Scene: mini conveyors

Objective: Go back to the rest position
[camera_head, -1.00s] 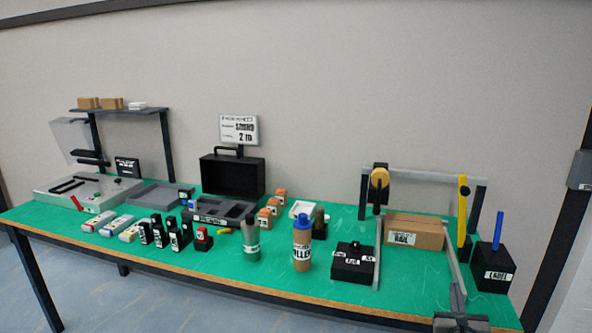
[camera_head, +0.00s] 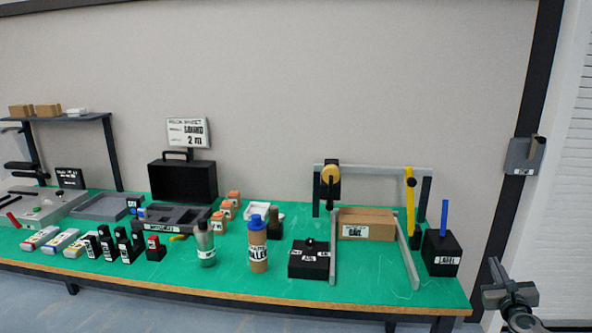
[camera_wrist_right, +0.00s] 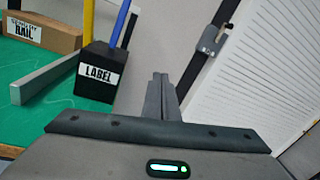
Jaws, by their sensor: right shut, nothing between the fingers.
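My right gripper (camera_head: 499,270) is at the lower right of the head view, off the table's right end. Its fingers are together and empty. In the right wrist view the closed fingers (camera_wrist_right: 161,92) point up at the middle, against the wall, apart from any object. The black LABEL block (camera_head: 442,252) with a blue stick stands at the table's right end, left of the gripper; it also shows in the right wrist view (camera_wrist_right: 98,75). My left gripper is not in view.
A green table (camera_head: 385,289) holds a RAIL box (camera_head: 366,222) inside a grey rail frame, a FILLER bottle (camera_head: 258,252), a black case (camera_head: 183,181) and several small items. A grey wall bracket (camera_head: 524,156) hangs right of the table. Space around the gripper looks free.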

